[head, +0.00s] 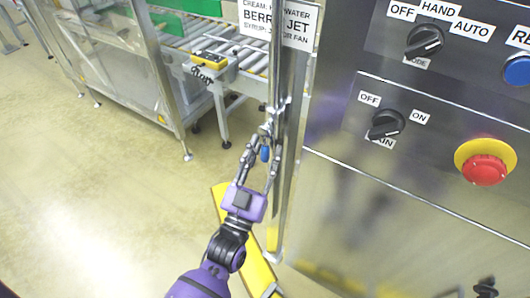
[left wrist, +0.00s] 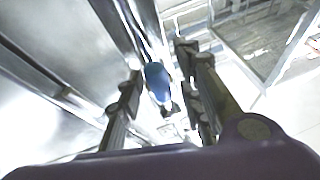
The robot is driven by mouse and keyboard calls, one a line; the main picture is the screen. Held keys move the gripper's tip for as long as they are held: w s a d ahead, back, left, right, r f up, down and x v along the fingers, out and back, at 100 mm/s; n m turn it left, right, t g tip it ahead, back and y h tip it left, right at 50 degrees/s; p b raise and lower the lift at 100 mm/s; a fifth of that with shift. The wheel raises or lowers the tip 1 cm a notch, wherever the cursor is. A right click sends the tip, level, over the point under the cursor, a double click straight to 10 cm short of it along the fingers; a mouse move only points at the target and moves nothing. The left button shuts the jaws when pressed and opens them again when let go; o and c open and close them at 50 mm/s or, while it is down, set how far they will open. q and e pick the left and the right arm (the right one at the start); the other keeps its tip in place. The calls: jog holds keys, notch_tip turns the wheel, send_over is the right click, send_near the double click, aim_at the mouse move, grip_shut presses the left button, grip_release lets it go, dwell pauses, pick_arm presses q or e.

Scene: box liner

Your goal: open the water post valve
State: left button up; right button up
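The water post valve has a blue handle (head: 265,154) on a metal fitting, low on the upright steel post (head: 287,170) left of the cabinet. My left gripper (head: 262,158) is at the valve with its two fingers apart, one on each side of the blue handle. In the left wrist view, the blue handle (left wrist: 157,82) lies between the spread fingers of the left gripper (left wrist: 160,92), with gaps showing beside it. Whether a finger touches it I cannot tell. The handle hangs roughly downward. My right gripper is not seen.
A steel control cabinet (head: 400,205) with black knobs and a red stop button (head: 485,169) stands close on the right. A roller conveyor (head: 250,60) is behind the post. A yellow floor piece (head: 255,265) lies below my gripper. The left floor is clear.

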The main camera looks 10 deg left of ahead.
pick_arm(q)
jog(key=v, duration=1.2)
jog(key=shift+f, duration=0.15)
jog(key=s+a+f+n+g+y+p, duration=0.15)
jog(key=s+f+g+p, duration=0.25)
jog(key=f+g, duration=0.6)
jog(key=s+a+f+g+y+p, duration=0.1)
jog(key=s+a+f+p, duration=0.1)
jog(key=s, duration=0.7)
jog(key=s+a+f+g+y+p, duration=0.1)
jog(key=s+a+f+g+p, duration=0.1)
jog(key=s, duration=0.7)
jog(key=shift+a+f+n+g+p, duration=0.4)
jog(key=shift+a+p, duration=0.35)
jog(key=shift+a, duration=0.45)
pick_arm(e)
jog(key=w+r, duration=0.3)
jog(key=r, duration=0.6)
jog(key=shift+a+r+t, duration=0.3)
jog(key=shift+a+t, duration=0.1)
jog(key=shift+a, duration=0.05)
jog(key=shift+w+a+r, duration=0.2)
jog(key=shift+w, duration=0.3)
